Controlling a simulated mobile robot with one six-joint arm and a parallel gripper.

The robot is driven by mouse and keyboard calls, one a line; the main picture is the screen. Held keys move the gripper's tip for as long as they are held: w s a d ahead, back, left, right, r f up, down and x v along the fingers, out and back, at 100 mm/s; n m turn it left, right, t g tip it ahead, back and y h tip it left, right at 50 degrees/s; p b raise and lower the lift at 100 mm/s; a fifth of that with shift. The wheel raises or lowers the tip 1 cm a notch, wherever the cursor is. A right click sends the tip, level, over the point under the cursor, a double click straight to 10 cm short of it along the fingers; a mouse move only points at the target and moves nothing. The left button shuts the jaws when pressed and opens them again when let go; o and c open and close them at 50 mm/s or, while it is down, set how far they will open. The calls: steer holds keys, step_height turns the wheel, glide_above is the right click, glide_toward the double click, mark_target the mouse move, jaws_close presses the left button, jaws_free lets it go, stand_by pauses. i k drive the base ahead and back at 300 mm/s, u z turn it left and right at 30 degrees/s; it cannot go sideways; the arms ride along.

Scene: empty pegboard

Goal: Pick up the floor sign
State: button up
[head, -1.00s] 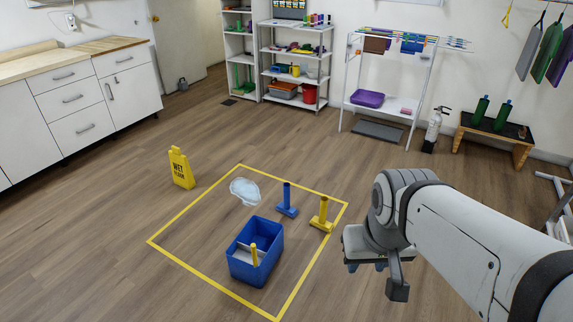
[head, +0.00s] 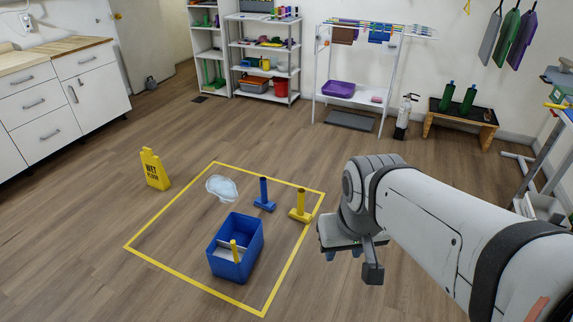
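The yellow floor sign (head: 155,169) stands upright on the wooden floor, left of the yellow taped outline, with dark lettering reading "WET FLOOR". My gripper (head: 350,262) hangs at the end of my arm, right of the taped outline and well apart from the sign.
Inside the yellow tape (head: 150,258) are a blue bin (head: 222,265), a puddle (head: 221,187) and a blue stand (head: 264,198). A yellow stand (head: 300,206) is at its right edge. Cabinets (head: 40,110) line the left wall. Floor around the sign is clear.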

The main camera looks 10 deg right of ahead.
mark_target(156, 177)
steer(key=k, duration=1.25)
steer(key=u, duration=0.65)
steer(key=i, duration=1.45)
steer(key=u, duration=0.85)
steer(key=i, duration=1.65)
steer(key=u, duration=0.25)
steer(key=i, duration=1.6)
steer(key=z, duration=0.5)
steer(key=i, duration=1.45)
steer(key=z, duration=1.55)
steer(key=i, duration=1.15)
steer(key=z, duration=0.7)
